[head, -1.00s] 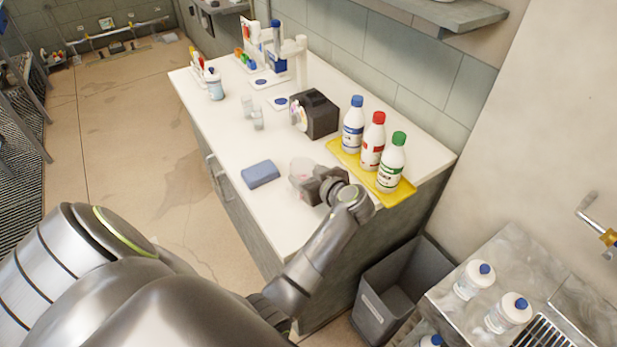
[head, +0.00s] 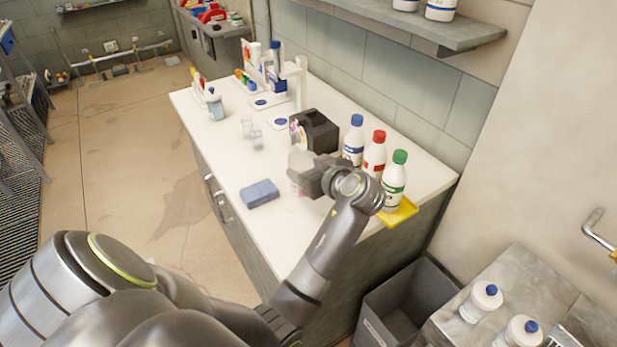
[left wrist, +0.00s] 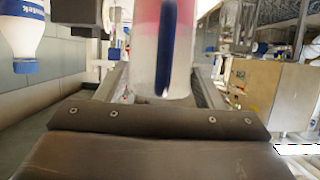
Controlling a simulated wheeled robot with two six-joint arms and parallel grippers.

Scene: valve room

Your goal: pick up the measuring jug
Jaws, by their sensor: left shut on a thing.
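The measuring jug (head: 299,163) is pale and partly see-through in the head view. It is in the jaws of my left gripper (head: 306,176), which is shut on it above the white counter, left of the bottles. In the left wrist view the jug (left wrist: 150,45) stands close up between the fingers (left wrist: 160,95), with a pinkish body and a dark blue upright strip, likely its handle. The gripper and forearm hide part of the jug in the head view. My right gripper is not in view.
A black box (head: 318,132) is behind the jug. A blue sponge (head: 259,193) lies left. A grey bin (head: 405,300) stands below. The counter's left front is clear.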

